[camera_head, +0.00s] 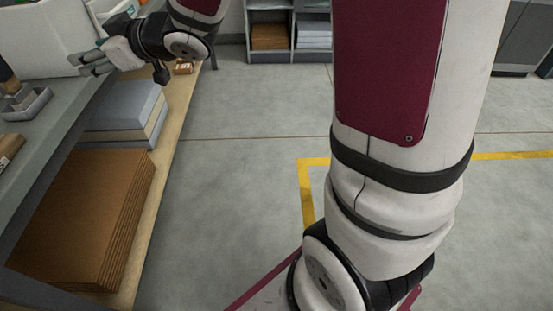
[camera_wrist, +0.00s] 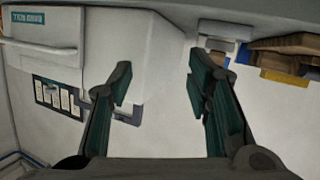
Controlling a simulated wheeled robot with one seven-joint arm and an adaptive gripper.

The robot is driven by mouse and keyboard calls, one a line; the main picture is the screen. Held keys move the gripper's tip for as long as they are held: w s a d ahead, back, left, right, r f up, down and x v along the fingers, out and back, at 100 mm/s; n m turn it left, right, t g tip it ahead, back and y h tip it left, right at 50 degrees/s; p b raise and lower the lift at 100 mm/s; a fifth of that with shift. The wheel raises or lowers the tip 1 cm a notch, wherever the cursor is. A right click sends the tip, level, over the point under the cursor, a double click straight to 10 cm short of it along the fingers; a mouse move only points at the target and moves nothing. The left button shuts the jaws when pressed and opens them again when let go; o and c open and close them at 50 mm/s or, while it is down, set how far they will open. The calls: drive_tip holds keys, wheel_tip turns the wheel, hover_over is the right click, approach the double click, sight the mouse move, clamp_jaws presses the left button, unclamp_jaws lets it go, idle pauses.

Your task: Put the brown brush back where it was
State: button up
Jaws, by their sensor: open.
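My gripper (camera_head: 92,65) is over the grey bench at the upper left of the head view, beside a white box-shaped unit. In the wrist view its two dark green-padded fingers (camera_wrist: 160,78) stand wide apart with nothing between them. I cannot pick out the brown brush for certain. A brown and dark upright item (camera_head: 6,76) at the left edge of the head view is cut off by the frame. It stands by a small grey tray (camera_head: 28,103). Its kind is unclear.
A white machine (camera_wrist: 140,50) with a lettered label fills the wrist view's upper left. A brown wooden item (camera_wrist: 285,58) is at its upper right. Below the bench (camera_head: 70,112), a shelf holds grey boxes (camera_head: 120,105) and stacked brown cardboard (camera_head: 85,210). The floor to the right is clear.

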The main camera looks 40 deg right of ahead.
drive_tip(key=s+d+m+g+h, duration=0.5)
drive_tip(key=s+d+h, duration=0.4)
drive_tip(key=s+d, duration=0.45)
drive_tip(key=s+f+m+g, duration=0.1)
drive_tip(key=s+g, duration=0.1)
drive_tip(key=s, duration=0.7)
drive_tip(key=s+a+f+m+g, duration=0.1)
drive_tip(key=s+g, duration=0.2)
drive_tip(key=s, duration=0.7)
drive_tip(key=s+f+m+g+y, duration=0.1)
drive_tip(key=s+f+g, duration=0.1)
drive_tip(key=s, duration=0.8)
drive_tip(key=shift+s+a, duration=0.25)
drive_tip(key=shift+a, duration=0.1)
drive_tip(key=shift+f, duration=0.1)
wheel_tip(320, 180, up, 26)
drive_tip(key=t+p, duration=0.3)
drive_tip(key=p, duration=2.1)
drive_tip(key=shift+d+p, duration=0.2)
drive_tip(key=shift+p, duration=0.1)
